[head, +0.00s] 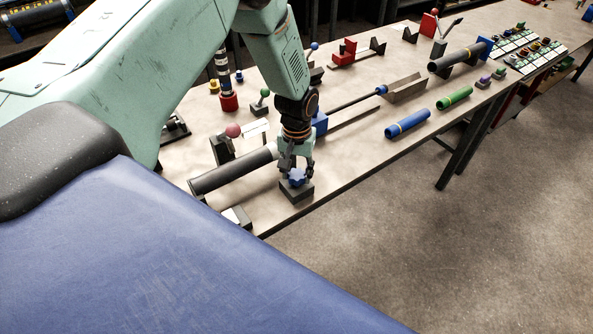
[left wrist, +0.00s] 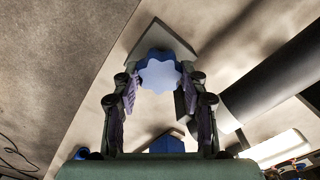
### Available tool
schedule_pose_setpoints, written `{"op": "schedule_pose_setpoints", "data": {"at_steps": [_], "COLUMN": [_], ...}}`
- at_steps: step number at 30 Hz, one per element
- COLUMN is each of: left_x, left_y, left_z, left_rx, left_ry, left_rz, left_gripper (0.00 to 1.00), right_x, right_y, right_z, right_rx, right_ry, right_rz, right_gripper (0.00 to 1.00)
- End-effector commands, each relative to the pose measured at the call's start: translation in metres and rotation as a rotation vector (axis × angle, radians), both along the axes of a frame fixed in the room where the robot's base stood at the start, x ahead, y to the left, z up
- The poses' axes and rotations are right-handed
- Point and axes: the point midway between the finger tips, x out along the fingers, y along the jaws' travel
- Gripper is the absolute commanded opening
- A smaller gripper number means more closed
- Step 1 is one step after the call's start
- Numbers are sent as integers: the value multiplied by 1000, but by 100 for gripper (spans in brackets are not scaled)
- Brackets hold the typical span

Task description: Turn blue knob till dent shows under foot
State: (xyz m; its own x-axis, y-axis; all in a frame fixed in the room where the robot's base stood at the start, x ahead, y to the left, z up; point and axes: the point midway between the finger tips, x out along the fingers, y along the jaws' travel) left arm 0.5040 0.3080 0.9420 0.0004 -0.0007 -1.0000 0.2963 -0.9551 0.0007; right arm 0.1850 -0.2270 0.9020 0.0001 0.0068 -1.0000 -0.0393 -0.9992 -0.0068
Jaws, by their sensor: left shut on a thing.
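The blue lobed knob (head: 297,179) sits on a dark block (head: 297,192) near the table's front edge. My left gripper (head: 297,166) points down over it, with its fingers at the knob's sides. In the left wrist view the knob (left wrist: 160,72) lies between the two fingers (left wrist: 158,95), which are shut on it. A dark grey shaft (head: 235,171) lies just left of the knob, and its end (left wrist: 275,80) shows at the right of the left wrist view. I see no dent, and I cannot pick out the foot. My right gripper is out of view.
A pink-ball lever (head: 233,131) stands behind the shaft. A blue cylinder (head: 407,124) and a green cylinder (head: 454,98) lie along the front edge to the right. More fixtures and a second dark shaft (head: 458,57) are farther back. Open floor (head: 430,260) lies before the table (head: 350,155).

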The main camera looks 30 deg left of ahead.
Motion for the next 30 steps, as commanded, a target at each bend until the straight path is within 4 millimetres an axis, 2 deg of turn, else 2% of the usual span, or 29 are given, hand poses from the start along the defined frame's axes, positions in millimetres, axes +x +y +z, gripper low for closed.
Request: {"op": "schedule_pose_setpoints", "data": {"at_steps": [6, 14, 15, 23, 30], "left_x": [-1, -1, -1, 0, 0], "left_y": [0, 0, 0, 0, 0], "left_z": [-1, -1, -1, -1, 0], "left_rx": [-1, -1, -1, 0, 0], "left_ry": [2, 2, 2, 1, 0], "left_rz": [-97, -101, -101, -100, -100], "left_gripper": [12, 12, 45, 66, 66], "right_x": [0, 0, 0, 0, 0], "right_y": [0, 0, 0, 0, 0], "right_z": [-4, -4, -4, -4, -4], "right_rx": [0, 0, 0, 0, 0], "right_ry": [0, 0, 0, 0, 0], "right_rz": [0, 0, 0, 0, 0], "right_gripper": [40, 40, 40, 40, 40]}}
